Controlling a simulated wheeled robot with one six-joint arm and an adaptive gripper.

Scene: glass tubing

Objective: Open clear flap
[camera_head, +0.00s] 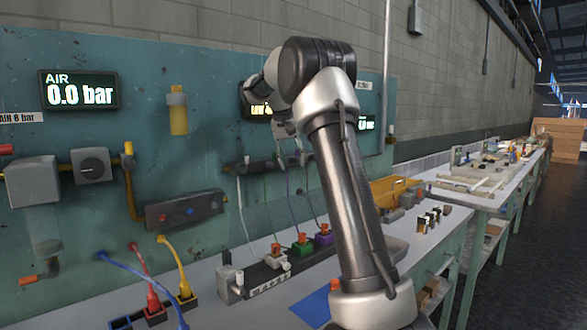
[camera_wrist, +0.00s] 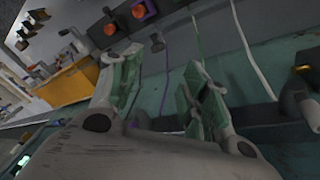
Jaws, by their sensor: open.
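A faint, see-through pale piece (camera_head: 46,246) hangs on the teal panel below the grey box at the left in the head view. It may be the clear flap, but I cannot be sure. It hangs down, just above an orange-tipped lever. My gripper (camera_head: 290,152) is in front of the panel, well to the right of that piece and partly behind my arm. In the wrist view my gripper (camera_wrist: 163,85) has its two green-padded fingers spread with nothing between them. I cannot make out the flap in the wrist view.
Blue, red and yellow leads (camera_head: 150,287) stand at the lower left. The orange-tipped lever (camera_head: 38,275) and grey box (camera_head: 32,182) stick out from the panel.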

